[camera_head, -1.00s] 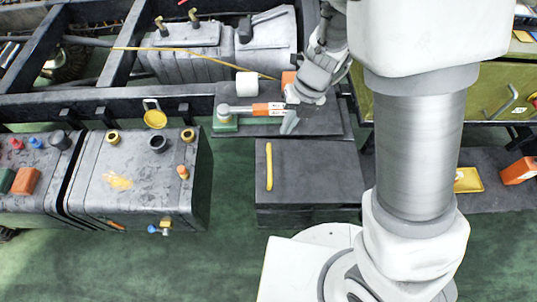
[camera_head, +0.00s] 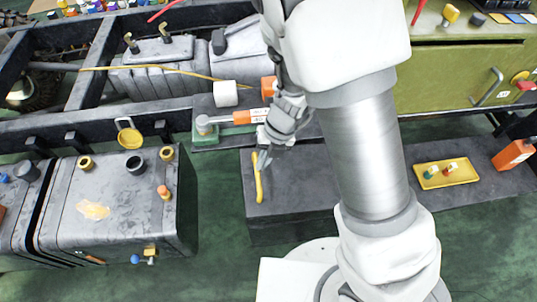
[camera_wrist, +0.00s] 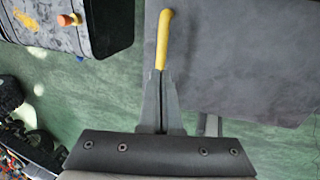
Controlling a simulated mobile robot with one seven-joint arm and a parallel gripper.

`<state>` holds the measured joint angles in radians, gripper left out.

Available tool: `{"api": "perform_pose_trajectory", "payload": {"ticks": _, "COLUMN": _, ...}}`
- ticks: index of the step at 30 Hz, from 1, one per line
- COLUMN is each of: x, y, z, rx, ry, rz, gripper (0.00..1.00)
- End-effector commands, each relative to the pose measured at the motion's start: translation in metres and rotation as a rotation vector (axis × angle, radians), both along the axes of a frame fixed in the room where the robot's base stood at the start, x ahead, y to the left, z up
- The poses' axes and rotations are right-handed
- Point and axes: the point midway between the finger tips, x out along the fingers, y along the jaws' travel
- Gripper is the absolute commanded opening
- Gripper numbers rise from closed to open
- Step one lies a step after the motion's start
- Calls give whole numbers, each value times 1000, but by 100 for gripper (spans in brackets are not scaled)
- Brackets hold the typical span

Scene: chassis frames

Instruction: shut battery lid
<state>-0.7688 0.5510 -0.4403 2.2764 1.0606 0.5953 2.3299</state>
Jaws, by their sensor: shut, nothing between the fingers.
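A dark grey battery box (camera_head: 300,185) stands on the floor in the middle of the head view. Its flat top looks level, and I see no clear gap between lid and box. A yellow bar handle (camera_head: 258,182) lies along the left side of the top. My gripper (camera_head: 262,160) is shut and empty, with its fingertips at the far end of this handle. In the wrist view, the shut fingers (camera_wrist: 162,78) point at the yellow handle (camera_wrist: 165,38) and meet or overlap its near end. Whether they touch it is unclear. The grey top (camera_wrist: 240,60) fills the right.
A grey tank (camera_head: 120,205) with caps stands left, across a green floor gap. Behind the box, an orange-and-white tool (camera_head: 240,118) lies on a dark ledge by a white roll (camera_head: 225,94). A yellow tray (camera_head: 446,173) with small parts is on the right.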

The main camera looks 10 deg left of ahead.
Motion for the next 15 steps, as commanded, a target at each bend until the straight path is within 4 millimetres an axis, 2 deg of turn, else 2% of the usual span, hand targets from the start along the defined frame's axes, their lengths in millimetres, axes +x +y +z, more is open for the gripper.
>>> {"api": "perform_pose_trajectory", "payload": {"ticks": 1, "x": 0, "y": 1, "z": -9, "rx": -1, "ry": 0, "rz": 1, "gripper": 0}}
{"api": "perform_pose_trajectory", "payload": {"ticks": 4, "x": -1, "y": 4, "z": -14, "rx": 0, "ry": 0, "rz": 1, "gripper": 0}}
{"api": "perform_pose_trajectory", "payload": {"ticks": 15, "x": -1, "y": 5, "z": -16, "rx": 0, "ry": -1, "rz": 2, "gripper": 0}}
